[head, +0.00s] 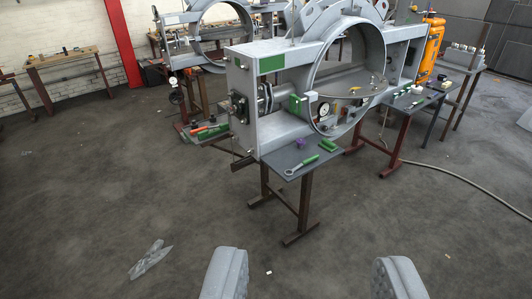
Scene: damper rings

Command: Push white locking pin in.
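A large grey damper ring (318,75) stands in a grey housing (240,100) at the upper middle, well ahead of my gripper. A small white block (312,97) sits at the ring's left edge, next to a green bracket (296,104). I cannot tell whether this block is the white locking pin; no pin can be made out for sure at this distance. A round dial gauge (323,110) shows inside the ring's lower left. My gripper (313,274) shows as two grey fingers at the bottom edge, wide apart, with only floor between them.
A small table (270,168) in front of the housing carries a green-handled tool (303,165) and a purple part (299,143). Another table (395,120) stands to the right, an orange cylinder (431,50) behind it. A hose (465,185) lies on the right floor. Debris (150,260) lies lower left. The near floor is mostly clear.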

